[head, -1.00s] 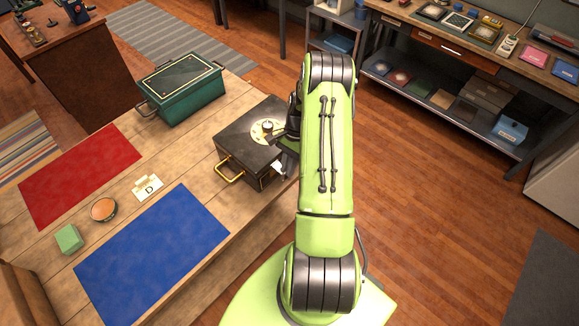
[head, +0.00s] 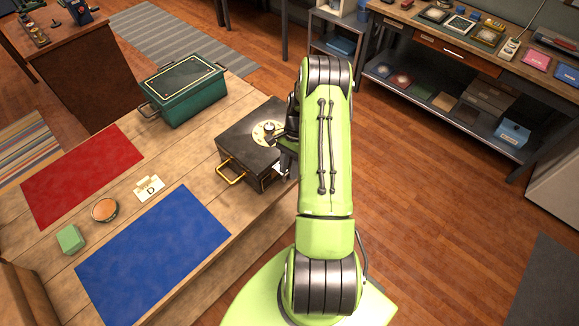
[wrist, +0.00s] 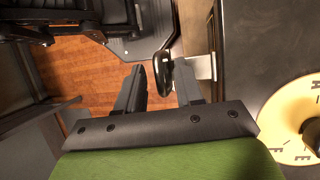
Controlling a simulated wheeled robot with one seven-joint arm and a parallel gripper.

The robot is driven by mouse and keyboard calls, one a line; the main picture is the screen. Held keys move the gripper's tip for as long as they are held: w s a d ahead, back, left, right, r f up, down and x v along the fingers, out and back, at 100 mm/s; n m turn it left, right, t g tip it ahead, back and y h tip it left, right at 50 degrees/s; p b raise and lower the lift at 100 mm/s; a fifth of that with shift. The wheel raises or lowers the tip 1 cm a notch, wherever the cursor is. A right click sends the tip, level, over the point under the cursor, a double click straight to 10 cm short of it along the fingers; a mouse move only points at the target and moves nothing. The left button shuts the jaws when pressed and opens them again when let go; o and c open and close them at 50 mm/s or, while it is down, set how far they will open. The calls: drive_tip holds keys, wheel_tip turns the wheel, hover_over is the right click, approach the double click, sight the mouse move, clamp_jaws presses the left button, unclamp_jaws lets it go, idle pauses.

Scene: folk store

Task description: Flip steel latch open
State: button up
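A dark metal box (head: 238,140) with a round cream dial on its lid and a brass handle stands on the wooden table. In the wrist view, its dark lid (wrist: 270,35) and yellow dial (wrist: 290,120) fill the right side. The steel latch (wrist: 203,67) shows as a pale plate at the box's edge, with a dark rounded knob (wrist: 162,74) beside it. My gripper (wrist: 160,68) is open, with one finger on each side of the knob; I cannot tell whether either touches it. In the head view, my arm hides most of the gripper and the latch.
A green box (head: 183,95) stands behind the dark box. A red mat (head: 82,177), blue mat (head: 152,255), round tin (head: 105,210), green block (head: 70,239) and card marked D (head: 149,189) lie to the left. Open floor (head: 430,210) lies right.

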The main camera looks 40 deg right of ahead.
drive_tip(key=shift+r, duration=0.1)
drive_tip(key=v, duration=1.5)
drive_tip(key=shift+d+r, duration=0.15)
drive_tip(key=shift+r, duration=0.1)
